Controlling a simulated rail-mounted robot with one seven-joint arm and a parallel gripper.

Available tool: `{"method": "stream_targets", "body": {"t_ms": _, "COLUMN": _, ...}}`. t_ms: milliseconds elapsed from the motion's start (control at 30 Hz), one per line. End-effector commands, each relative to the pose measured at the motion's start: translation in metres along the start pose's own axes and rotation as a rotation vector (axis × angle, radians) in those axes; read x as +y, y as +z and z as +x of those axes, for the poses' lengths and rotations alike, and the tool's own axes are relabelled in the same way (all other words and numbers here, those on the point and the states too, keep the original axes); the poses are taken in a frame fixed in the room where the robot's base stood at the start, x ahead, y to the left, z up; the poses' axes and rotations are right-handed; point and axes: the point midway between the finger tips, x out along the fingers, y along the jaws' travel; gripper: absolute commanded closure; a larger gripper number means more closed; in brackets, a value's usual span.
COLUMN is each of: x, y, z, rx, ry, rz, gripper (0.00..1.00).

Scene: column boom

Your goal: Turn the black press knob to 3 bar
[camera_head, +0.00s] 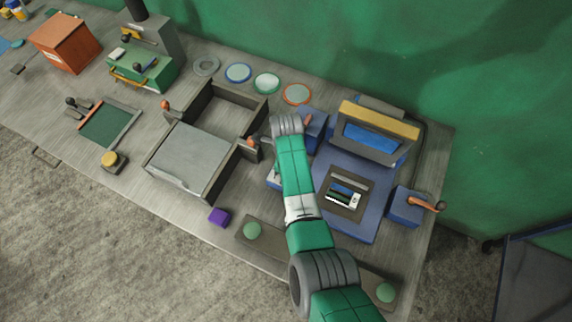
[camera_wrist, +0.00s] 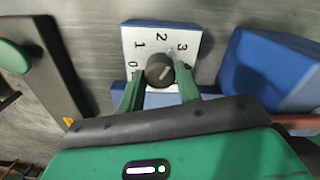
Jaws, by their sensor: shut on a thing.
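The black press knob (camera_wrist: 160,70) sits on a white dial plate (camera_wrist: 140,62) marked 0, 1, 2 and 3, seen in the wrist view. My gripper (camera_wrist: 160,88) has its two green fingers on either side of the knob and is shut on it. The light mark on the knob slants to the upper right, roughly toward the 3; I cannot tell if it lines up exactly. In the head view my arm hides the knob and fingers. A sliver of the plate (camera_head: 273,174) shows left of my arm.
The blue press (camera_head: 345,222) with a yellow-topped head (camera_head: 380,118) stands right of my arm. A lever with an orange grip (camera_head: 427,205) is at its right. A bar with green buttons (camera_head: 275,243) lies in front. A purple block (camera_head: 219,217) lies to the left.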

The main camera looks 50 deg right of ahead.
Motion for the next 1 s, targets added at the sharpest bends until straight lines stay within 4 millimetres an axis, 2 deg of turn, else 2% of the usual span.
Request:
{"method": "stream_targets", "body": {"t_ms": 400, "x": -0.0009, "y": 0.0001, "z": -0.0024, "rx": 0.0, "ry": -0.001, "rz": 0.227, "gripper": 0.89}}
{"method": "stream_targets", "body": {"t_ms": 1000, "x": -0.0009, "y": -0.0001, "z": -0.0027, "rx": 0.001, "ry": -0.001, "rz": 0.283, "gripper": 0.89}}
